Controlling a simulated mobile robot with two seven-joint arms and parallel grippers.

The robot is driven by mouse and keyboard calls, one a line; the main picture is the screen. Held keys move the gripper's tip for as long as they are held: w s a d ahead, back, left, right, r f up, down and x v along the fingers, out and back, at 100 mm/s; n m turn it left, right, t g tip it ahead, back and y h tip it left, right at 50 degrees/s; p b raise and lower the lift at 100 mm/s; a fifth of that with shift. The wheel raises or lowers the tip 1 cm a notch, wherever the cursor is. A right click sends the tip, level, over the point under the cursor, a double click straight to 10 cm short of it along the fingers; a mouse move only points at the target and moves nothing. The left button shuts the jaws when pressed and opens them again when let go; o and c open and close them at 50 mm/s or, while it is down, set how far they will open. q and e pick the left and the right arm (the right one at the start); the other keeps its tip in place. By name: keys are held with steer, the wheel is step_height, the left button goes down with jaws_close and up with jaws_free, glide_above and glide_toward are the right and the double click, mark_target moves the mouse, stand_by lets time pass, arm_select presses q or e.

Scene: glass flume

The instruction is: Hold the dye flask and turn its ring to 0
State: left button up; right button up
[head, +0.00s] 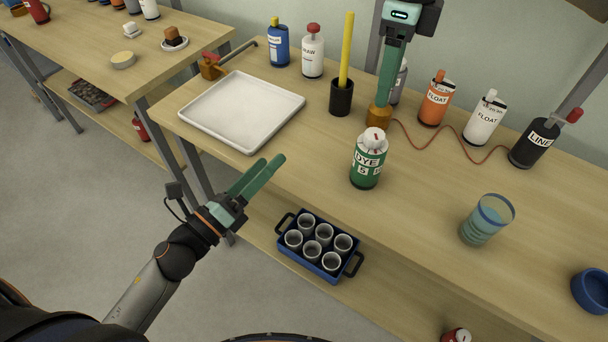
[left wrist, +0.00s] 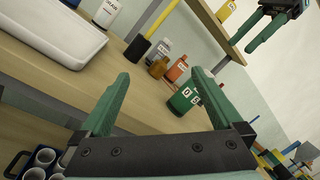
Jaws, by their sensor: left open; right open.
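The dye flask (head: 367,171) is a green bottle with a white top, a DYE label and a band showing 5. It stands upright on the near part of the bench. In the left wrist view the flask (left wrist: 181,101) is partly behind a finger. My left gripper (head: 271,159) is open and empty, left of the flask and apart from it, by the bench's front edge. My right gripper (head: 383,103) is open and points down; its fingers overlap in the head view. In the left wrist view the right gripper (left wrist: 238,47) is up in the air with fingers apart.
A white tray (head: 205,134) lies left of the flask. A glass beaker (head: 478,232) stands to the right. A blue crate of cups (head: 288,262) sits on the lower shelf.

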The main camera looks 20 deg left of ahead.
mark_target(354, 166)
arm_select(q)
steer(key=d+m+g+h, duration=0.2)
steer(key=m, duration=0.2)
steer(key=w+d+m+g+h, duration=0.1)
steer(key=d+m+g+h, duration=0.1)
steer(key=m, duration=0.3)
steer(key=d+m+g+h, duration=0.2)
steer(key=m+h, duration=0.1)
steer(key=m, duration=0.1)
steer(key=shift+w+d+f+m+g, duration=0.2)
steer(key=shift+d+f+m+g, duration=0.1)
steer(key=shift+f+m, duration=0.1)
steer(key=shift+d+f+m+g, duration=0.35)
steer(key=shift+f+m+g, duration=0.15)
steer(key=shift+m+g, duration=0.45)
steer(key=shift+m, duration=0.25)
steer(key=x, duration=1.2)
steer(key=shift+w+d+r, duration=0.1)
steer(key=shift+d, duration=0.15)
steer(key=shift+c, duration=0.2)
